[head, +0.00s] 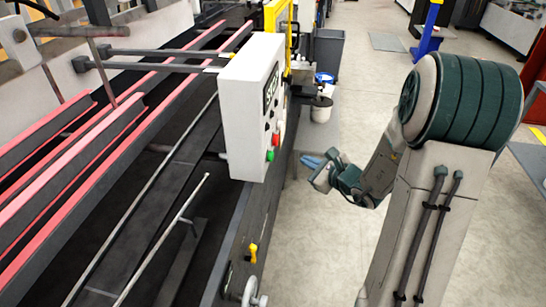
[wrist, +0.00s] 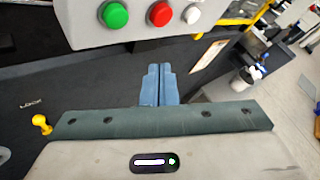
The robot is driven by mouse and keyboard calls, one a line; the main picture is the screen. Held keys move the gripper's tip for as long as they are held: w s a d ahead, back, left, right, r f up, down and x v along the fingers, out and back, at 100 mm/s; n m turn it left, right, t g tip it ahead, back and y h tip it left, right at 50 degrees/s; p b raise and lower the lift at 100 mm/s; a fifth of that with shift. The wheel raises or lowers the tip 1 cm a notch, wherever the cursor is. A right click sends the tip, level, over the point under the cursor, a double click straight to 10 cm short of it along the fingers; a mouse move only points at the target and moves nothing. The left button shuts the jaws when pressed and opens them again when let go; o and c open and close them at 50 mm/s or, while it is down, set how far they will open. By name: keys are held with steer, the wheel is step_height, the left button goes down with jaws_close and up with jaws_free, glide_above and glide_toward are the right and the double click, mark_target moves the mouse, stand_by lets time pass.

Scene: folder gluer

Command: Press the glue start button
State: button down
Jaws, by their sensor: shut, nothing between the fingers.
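The white control box (head: 240,110) stands on the machine's side in the head view, with a dark display and buttons on its right-hand face. Its green button (head: 270,155) is low, beside a red button (head: 276,139). In the wrist view the green button (wrist: 115,14), red button (wrist: 159,13) and a white button (wrist: 192,14) sit in a row at the top.
The machine's long red rails (head: 110,130) fill the left. A yellow knob (head: 253,252) and a handwheel (head: 250,292) are on its side. A pot on a stand (head: 321,106) and a grey bin (head: 328,52) are behind my gripper. The floor to the right is mostly open.

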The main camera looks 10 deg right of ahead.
mark_target(271, 157)
steer(key=w+a+b, duration=0.1)
steer(key=w+a, duration=0.1)
steer(key=a, duration=0.4)
steer(key=shift+b, duration=0.35)
stand_by(1.7)
steer(key=shift+w+a+b, duration=0.1)
steer(key=shift+a+b, duration=0.3)
steer(key=shift+b, duration=0.1)
steer(key=shift+w+a+b, duration=0.15)
steer(key=shift+a+b, duration=0.3)
steer(key=shift+a, duration=0.05)
stand_by(0.6)
steer(key=shift+d, duration=0.15)
steer(key=shift+s+d, duration=0.3)
steer(key=shift+d, duration=0.45)
